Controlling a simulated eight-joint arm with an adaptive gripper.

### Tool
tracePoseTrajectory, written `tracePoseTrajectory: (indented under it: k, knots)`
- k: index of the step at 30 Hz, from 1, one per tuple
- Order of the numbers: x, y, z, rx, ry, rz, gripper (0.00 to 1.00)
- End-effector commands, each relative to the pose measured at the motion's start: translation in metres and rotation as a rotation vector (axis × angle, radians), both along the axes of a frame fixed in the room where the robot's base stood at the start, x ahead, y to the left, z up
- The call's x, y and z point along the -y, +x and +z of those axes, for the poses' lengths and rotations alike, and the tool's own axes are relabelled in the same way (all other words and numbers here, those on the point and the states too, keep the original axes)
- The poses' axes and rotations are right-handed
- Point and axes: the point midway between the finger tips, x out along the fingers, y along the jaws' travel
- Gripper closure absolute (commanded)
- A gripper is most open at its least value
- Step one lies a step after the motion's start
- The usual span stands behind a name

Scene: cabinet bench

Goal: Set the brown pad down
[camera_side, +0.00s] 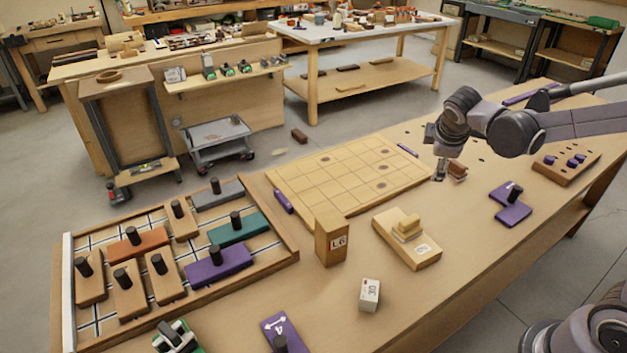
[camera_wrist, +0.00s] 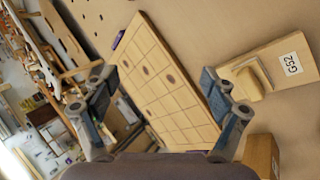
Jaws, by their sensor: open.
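My gripper (camera_side: 448,173) hangs over the far right part of the bench, beyond the labelled wooden block. In the wrist view its two fingers (camera_wrist: 157,82) are spread apart, with nothing seen held between them. A tan piece (camera_side: 407,228) sits on the labelled wooden block (camera_side: 425,257); this block also shows in the wrist view (camera_wrist: 290,62).
A gridded board (camera_side: 345,175) lies left of my gripper. Purple plates (camera_side: 510,213) and a peg block (camera_side: 566,170) lie to the right. An upright wooden block (camera_side: 331,240) and a knobbed tray (camera_side: 280,232) stand nearer. A reddish-brown block (camera_side: 299,136) lies on the floor.

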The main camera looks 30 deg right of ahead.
Motion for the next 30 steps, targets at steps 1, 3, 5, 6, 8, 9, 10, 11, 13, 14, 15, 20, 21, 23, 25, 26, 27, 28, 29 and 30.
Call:
tracePoseTrajectory:
  k: [1, 3, 5, 6, 8, 9, 10, 11, 13, 14, 15, 20, 21, 23, 25, 26, 27, 28, 29, 30]
  knots:
    - [0.009, 0.01, -0.005, -0.036, -0.048, 0.024, 0.15]
    - [0.022, 0.022, -0.011, -0.091, -0.121, 0.061, 0.15]
    - [0.033, 0.031, -0.018, -0.141, -0.18, 0.092, 0.15]
    - [0.04, 0.037, -0.022, -0.176, -0.219, 0.111, 0.15]
    - [0.05, 0.045, -0.029, -0.229, -0.276, 0.14, 0.15]
    - [0.057, 0.051, -0.035, -0.266, -0.314, 0.157, 0.15]
    - [0.062, 0.054, -0.039, -0.294, -0.342, 0.169, 0.15]
    - [0.067, 0.058, -0.043, -0.322, -0.369, 0.184, 0.15]
    - [0.079, 0.065, -0.053, -0.39, -0.429, 0.212, 0.15]
    - [0.084, 0.068, -0.058, -0.419, -0.455, 0.223, 0.15]
    - [0.09, 0.072, -0.064, -0.46, -0.488, 0.238, 0.15]
    - [0.114, 0.081, -0.093, -0.628, -0.611, 0.29, 0.15]
    - [0.119, 0.082, -0.1, -0.672, -0.638, 0.301, 0.15]
    - [0.127, 0.083, -0.11, -0.735, -0.677, 0.316, 0.15]
    - [0.134, 0.083, -0.122, -0.801, -0.713, 0.33, 0.15]
    - [0.136, 0.083, -0.126, -0.826, -0.726, 0.334, 0.15]
    - [0.139, 0.082, -0.131, -0.856, -0.741, 0.341, 0.15]
    - [0.141, 0.082, -0.134, -0.877, -0.752, 0.345, 0.15]
    - [0.142, 0.081, -0.137, -0.894, -0.759, 0.347, 0.15]
    - [0.144, 0.081, -0.14, -0.915, -0.768, 0.351, 0.15]
